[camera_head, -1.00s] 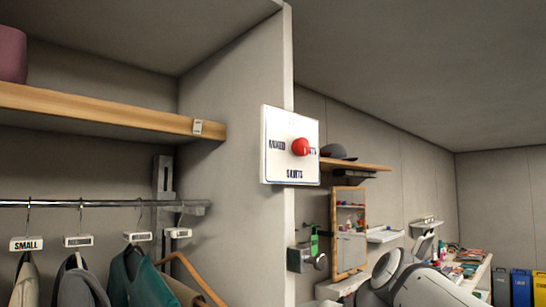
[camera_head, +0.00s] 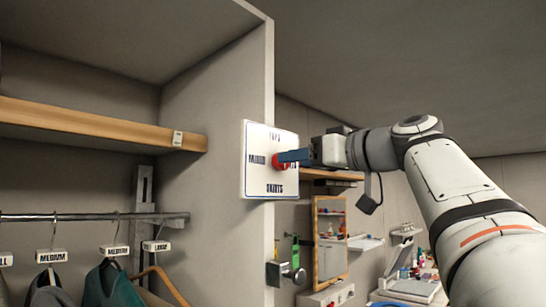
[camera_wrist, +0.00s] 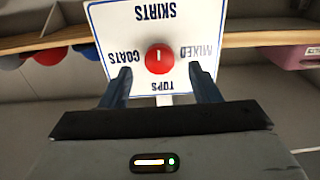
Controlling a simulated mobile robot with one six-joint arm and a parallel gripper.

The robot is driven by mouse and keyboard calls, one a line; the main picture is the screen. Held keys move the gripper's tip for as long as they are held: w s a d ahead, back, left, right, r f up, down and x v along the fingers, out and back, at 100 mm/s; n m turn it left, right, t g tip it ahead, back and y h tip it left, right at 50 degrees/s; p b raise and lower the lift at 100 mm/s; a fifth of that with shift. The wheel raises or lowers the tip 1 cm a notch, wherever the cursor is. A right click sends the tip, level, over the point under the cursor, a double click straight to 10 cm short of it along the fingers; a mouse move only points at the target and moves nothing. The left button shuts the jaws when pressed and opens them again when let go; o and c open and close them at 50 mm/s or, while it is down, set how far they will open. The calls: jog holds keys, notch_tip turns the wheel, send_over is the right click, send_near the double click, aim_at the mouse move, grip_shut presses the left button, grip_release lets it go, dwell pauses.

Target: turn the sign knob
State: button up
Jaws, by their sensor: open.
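The sign (camera_head: 258,179) is a white square plate on the end of the grey wall panel. A round red knob (camera_head: 281,161) sits at its middle. In the wrist view the sign (camera_wrist: 112,23) appears upside down, with SKIRTS, TOPS, COATS and MIXED around the knob (camera_wrist: 160,59). A short white mark on the knob lies along the SKIRTS–TOPS line; which end it points to is unclear. My gripper (camera_head: 290,156) is at the knob from the right. In the wrist view my open gripper (camera_wrist: 160,76) has its blue fingers either side; contact cannot be told.
A wooden shelf (camera_head: 100,124) and a rail (camera_head: 80,216) with hanging clothes are left of the sign. Behind my arm are another shelf (camera_head: 335,174), a mirror (camera_head: 329,238) and a cluttered table. A metal door-type knob (camera_head: 298,276) is below the sign.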

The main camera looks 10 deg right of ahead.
aim_at(279, 167)
jog(key=shift+p+x, duration=0.45)
jog(key=shift+x, duration=1.45)
jog(key=shift+c, duration=0.4)
jog(key=c, duration=0.9)
